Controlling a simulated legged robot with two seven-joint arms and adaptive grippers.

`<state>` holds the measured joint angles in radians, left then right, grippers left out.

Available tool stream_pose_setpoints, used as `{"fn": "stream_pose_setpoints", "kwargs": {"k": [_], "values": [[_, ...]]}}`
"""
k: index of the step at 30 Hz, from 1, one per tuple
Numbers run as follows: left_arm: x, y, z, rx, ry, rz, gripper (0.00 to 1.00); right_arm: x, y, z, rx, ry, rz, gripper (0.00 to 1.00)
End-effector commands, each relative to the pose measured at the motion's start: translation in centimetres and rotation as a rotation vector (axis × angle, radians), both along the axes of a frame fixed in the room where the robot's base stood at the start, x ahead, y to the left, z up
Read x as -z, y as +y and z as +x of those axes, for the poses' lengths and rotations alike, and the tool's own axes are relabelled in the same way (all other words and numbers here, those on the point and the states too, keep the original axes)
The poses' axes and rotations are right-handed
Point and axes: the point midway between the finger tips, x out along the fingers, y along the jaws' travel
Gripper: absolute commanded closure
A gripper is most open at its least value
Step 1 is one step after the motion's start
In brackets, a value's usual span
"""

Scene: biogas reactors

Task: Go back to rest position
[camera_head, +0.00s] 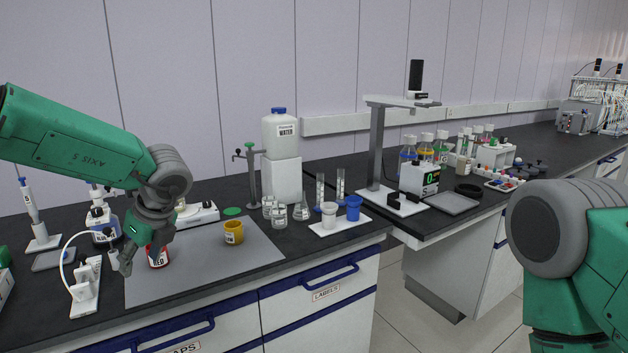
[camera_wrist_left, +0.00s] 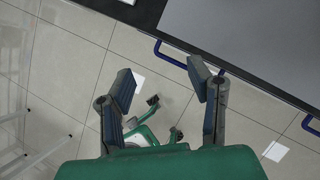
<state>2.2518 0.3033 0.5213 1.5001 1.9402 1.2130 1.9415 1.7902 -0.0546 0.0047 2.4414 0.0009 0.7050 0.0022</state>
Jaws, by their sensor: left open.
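My left arm comes in from the left in the head view, and its gripper (camera_head: 126,262) hangs pointing down, overlapping the front left part of the grey mat (camera_head: 200,270). A red-labelled jar (camera_head: 158,258) shows partly behind the gripper and wrist, apart from the fingers as far as I can tell.
The bench front with blue-handled drawers (camera_head: 319,295) lies below the mat. A white stand (camera_head: 86,287) and a blue-labelled bottle (camera_head: 103,222) are left of the gripper. A large water bottle (camera_head: 280,137) stands behind. Open floor (camera_wrist_left: 75,60) lies in front of the bench.

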Motion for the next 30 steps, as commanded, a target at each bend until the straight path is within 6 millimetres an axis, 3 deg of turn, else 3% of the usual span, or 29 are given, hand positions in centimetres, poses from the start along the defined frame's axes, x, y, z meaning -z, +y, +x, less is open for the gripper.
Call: {"fn": "stream_pose_setpoints", "kwargs": {"k": [11,17,20,25,26,30], "values": [[7.4,1.7,-1.7,0.64,0.252,0.328,0.53,0.0,0.0,0.0,0.0,0.0,0.0,0.41],[14.2,1.3,-4.4,1.278,0.555,0.574,0.53,0.1,0.0,0.0,0.0,0.001,0.0,0.41],[19.0,0.0,-8.0,1.77,0.786,0.714,0.53,0.1,0.0,0.0,0.0,0.0,0.0,0.41],[26.5,-2.8,-17.9,2.682,1.111,0.881,0.53,0.1,0.0,0.0,0.0,0.0,0.0,0.41],[27.3,-3.3,-19.9,-2.758,-1.112,-0.878,0.53,0.0,0.0,0.0,0.0,0.0,0.0,0.41],[29.9,-4.6,-28.8,-2.312,-0.776,-0.643,0.53,0.0,0.0,0.0,0.0,0.0,0.0,0.41]]}}
